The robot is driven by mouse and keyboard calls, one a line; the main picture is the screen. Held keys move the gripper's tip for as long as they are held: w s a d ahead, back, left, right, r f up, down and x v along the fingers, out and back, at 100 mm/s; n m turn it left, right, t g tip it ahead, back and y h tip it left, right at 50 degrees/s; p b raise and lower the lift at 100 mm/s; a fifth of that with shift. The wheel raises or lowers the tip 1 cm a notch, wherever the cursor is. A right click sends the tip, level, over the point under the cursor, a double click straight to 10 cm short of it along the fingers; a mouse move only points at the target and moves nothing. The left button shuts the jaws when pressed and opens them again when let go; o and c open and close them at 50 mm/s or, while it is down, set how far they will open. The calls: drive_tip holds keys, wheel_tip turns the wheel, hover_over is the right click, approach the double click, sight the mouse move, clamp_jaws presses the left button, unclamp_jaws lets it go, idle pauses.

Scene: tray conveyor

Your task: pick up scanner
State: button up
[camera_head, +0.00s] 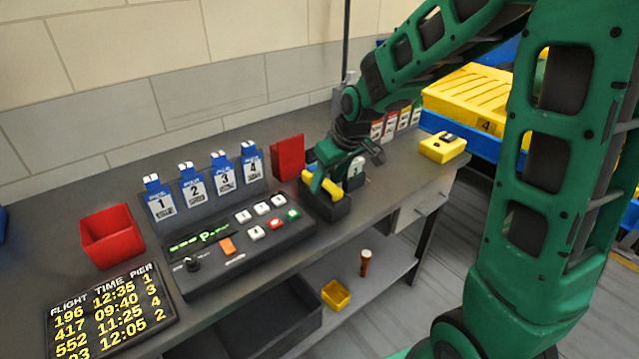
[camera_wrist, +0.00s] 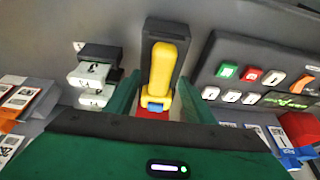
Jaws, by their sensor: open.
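The scanner is a yellow handheld device (camera_head: 324,187) seated in a dark cradle (camera_head: 338,211) on the grey bench, right of the button console. In the wrist view the scanner (camera_wrist: 163,68) lies lengthwise in its black cradle (camera_wrist: 152,33), with a blue part at its near end. My gripper (camera_head: 345,170) is open above the cradle and partly covers the scanner in the head view. In the wrist view the green fingers of my gripper (camera_wrist: 160,100) stand to the left and right of the scanner's near end. I cannot tell whether they touch it.
A button console (camera_head: 240,240) stands close left of the cradle. Numbered tags (camera_head: 193,188) and a red holder (camera_head: 288,158) are behind. White blocks (camera_wrist: 90,76) sit beside the cradle. A yellow box (camera_head: 442,148) is near the right bench end. A flight board (camera_head: 108,315) lies front left.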

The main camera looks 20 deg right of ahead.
sight(327, 182)
drive_tip(key=shift+w+a+f, duration=0.1)
drive_tip(key=shift+w+f, duration=0.05)
drive_tip(key=shift+f, duration=0.3)
clamp_jaws()
drive_tip(key=shift+r, duration=0.1)
drive_tip(key=shift+r, duration=0.65)
wheel_tip(327, 182, up, 3)
drive_tip(key=shift+w+r, duration=0.1)
drive_tip(key=s+a+r, duration=0.6)
drive_tip(key=a, duration=0.4)
drive_tip(key=shift+r, duration=0.2)
